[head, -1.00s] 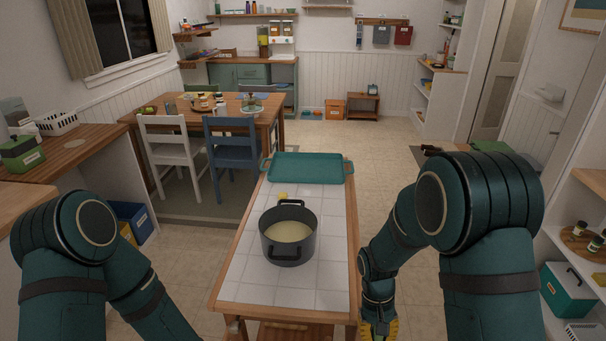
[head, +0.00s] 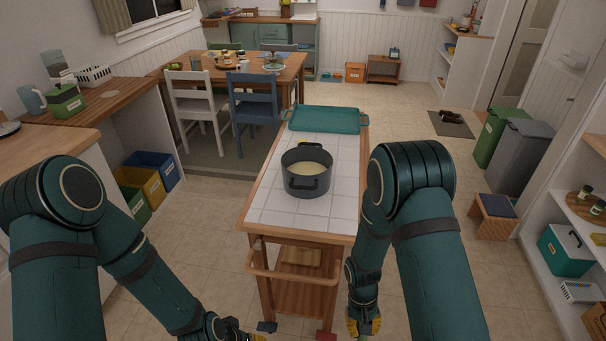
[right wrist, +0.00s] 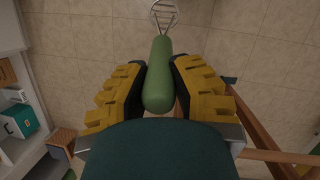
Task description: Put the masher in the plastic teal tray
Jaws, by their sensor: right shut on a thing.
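The masher (right wrist: 160,78) has a green handle and a wire head at the top of the right wrist view. My right gripper (head: 363,322) is shut on the green handle, with a yellow-padded finger on each side. It is low, beside the right side of the tiled cart. The teal tray (head: 325,119) lies at the far end of the cart top, and its visible surface is empty. My left gripper (head: 238,335) is at the bottom edge of the head view, partly cut off, so its opening cannot be judged.
A dark pot (head: 307,170) with pale contents stands on the cart (head: 290,208), between me and the tray. Bare tiles lie around the pot. A stool (head: 493,214) and bins (head: 516,150) stand at right, with open floor between them and the cart.

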